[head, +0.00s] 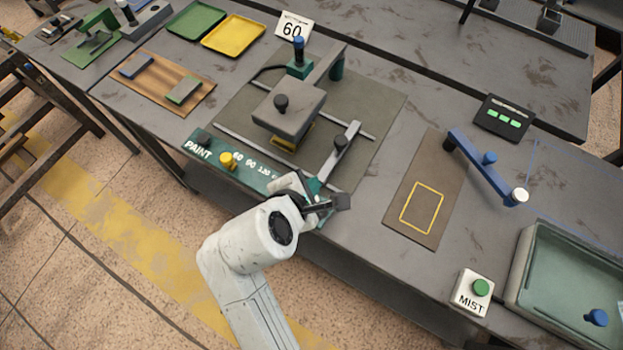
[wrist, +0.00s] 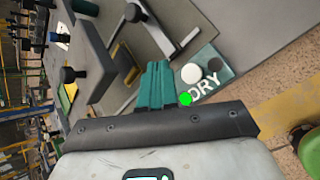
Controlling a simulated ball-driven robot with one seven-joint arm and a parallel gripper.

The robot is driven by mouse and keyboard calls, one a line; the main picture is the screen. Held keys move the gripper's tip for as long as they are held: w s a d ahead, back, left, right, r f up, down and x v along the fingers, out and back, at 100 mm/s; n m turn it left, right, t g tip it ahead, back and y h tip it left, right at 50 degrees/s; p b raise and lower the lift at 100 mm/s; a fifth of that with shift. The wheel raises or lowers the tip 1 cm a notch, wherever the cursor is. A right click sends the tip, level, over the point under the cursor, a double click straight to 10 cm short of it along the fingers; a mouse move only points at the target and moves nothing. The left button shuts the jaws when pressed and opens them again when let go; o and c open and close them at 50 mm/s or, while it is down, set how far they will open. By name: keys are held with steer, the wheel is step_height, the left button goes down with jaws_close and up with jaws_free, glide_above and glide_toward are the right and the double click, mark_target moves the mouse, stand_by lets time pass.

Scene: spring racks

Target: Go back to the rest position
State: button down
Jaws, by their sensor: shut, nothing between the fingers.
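My gripper (head: 316,187) is at the front edge of the workbench, beside the right end of the teal PAINT panel (head: 205,148). In the wrist view its teal fingers (wrist: 157,85) are together and empty. They point toward the press station, with a teal panel lettered DRY (wrist: 215,80) just right of them. My white arm reaches up from the bottom of the head view.
The press with a grey plate (head: 288,108) stands beyond my gripper. A swing lever (head: 340,150) is close by it. Right are a brown board with a yellow outline (head: 422,207), a blue bar (head: 483,168), a MIST button (head: 473,293) and a glassy tray (head: 560,262).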

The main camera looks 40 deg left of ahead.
stand_by(0.3)
steer(key=w+d+f+m+g+h, duration=0.1)
steer(key=d+f+m, duration=0.2)
steer(key=d, duration=0.6)
steer(key=w+d+f+m+g+h+b, duration=0.1)
steer(key=w+d+f+m, duration=0.1)
steer(key=d+m, duration=0.5)
steer(key=w+d+f+m+g+h+b, duration=0.1)
steer(key=d+f+m+h, duration=0.1)
steer(key=d, duration=1)
steer(key=shift+w+f+m, duration=0.15)
steer(key=shift+f+m, duration=0.75)
steer(key=shift+m, duration=0.5)
steer(key=s+d+f+m+g+b, duration=0.1)
steer(key=s+d+m+g, duration=0.1)
steer(key=s+d+m, duration=0.5)
steer(key=s+d+f+m+g, duration=0.2)
steer(key=s+d+m, duration=0.6)
steer(key=d, duration=0.4)
steer(key=shift+s+f+m+g+y+b, duration=0.2)
steer(key=shift+f+m+g+y+b, duration=0.15)
steer(key=shift+m, duration=0.55)
